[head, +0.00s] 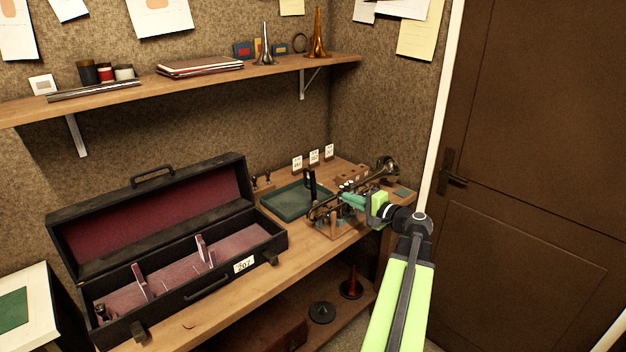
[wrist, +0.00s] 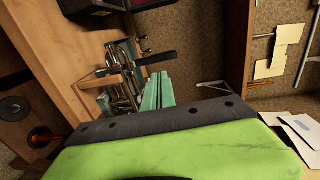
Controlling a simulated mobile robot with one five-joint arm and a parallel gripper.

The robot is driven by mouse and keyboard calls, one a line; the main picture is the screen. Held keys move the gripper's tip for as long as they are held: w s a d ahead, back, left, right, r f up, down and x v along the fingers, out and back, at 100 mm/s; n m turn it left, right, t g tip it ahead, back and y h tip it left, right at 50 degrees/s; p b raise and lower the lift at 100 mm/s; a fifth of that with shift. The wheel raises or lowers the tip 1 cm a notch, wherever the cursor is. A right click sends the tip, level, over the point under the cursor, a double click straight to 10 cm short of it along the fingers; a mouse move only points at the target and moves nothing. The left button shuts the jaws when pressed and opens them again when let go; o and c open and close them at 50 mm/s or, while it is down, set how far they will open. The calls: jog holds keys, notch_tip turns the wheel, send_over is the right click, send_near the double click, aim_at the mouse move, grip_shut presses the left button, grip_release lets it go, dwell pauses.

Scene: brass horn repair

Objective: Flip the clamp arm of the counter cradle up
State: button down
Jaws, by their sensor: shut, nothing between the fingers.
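The counter cradle (head: 335,228) stands at the right part of the counter with a brass horn (head: 372,177) lying in it. In the wrist view, turned sideways, the horn (wrist: 126,88) shows beside my fingertips. A dark flat bar, apparently the clamp arm (head: 311,185), stands upright at the cradle's left end; it also shows in the wrist view (wrist: 156,58). My gripper (head: 347,199) is shut and empty, its green fingers together, pointing left over the horn. In the wrist view the fingers (wrist: 158,92) look apart from the bar. The cradle's lower parts are partly hidden.
A green tray (head: 286,203) lies left of the cradle. An open black case (head: 170,240) with red lining fills the counter's left. Small number cards (head: 314,157) stand at the back. A shelf (head: 200,80) runs above; a brown door (head: 540,180) is at right.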

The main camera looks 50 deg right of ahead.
aim_at(314, 181)
jog(key=w, duration=0.4)
jog(key=w+b, duration=0.1)
jog(key=w, duration=0.4)
jog(key=w+d+f, duration=0.1)
jog(key=w, duration=0.4)
jog(key=shift+d+f, duration=0.1)
